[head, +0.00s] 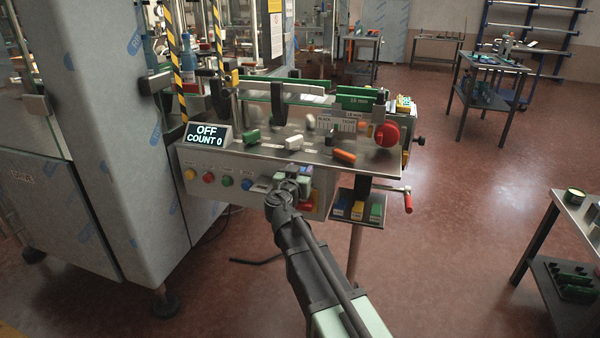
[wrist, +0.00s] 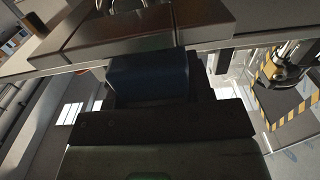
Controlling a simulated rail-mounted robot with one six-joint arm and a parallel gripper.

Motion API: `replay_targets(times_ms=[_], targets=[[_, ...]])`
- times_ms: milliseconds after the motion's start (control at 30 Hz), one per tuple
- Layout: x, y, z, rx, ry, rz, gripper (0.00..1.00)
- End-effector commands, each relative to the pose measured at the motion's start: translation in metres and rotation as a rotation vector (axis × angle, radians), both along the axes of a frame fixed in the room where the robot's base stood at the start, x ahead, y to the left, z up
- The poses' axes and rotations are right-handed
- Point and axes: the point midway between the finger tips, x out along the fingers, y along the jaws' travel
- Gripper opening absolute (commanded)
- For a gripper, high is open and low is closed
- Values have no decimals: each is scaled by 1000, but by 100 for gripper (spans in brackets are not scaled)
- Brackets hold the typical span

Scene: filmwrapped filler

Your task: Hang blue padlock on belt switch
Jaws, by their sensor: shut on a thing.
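My gripper (head: 288,187) is in front of the control panel under the conveyor. In the wrist view its jaws are shut on a dark blue block, the blue padlock (wrist: 150,78). Part of a metal shackle (wrist: 124,4) shows beyond the upper jaw. I cannot tell whether the shackle touches the switch.
A display reading OFF, COUNT 0 (head: 206,134) stands at the conveyor's left. Several round buttons (head: 208,177) are left of my gripper. Open floor lies to the right.

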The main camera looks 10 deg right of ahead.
Motion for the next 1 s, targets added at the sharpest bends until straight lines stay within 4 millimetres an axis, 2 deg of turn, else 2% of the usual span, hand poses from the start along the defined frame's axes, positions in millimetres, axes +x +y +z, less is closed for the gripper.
replay_targets(times_ms=[33, 167, 1000], targets=[[0, 0, -8, 0, 0, 0, 15], [0, 0, -13, 0, 0, 0, 15], [0, 0, -19, 0, 0, 0, 15]])
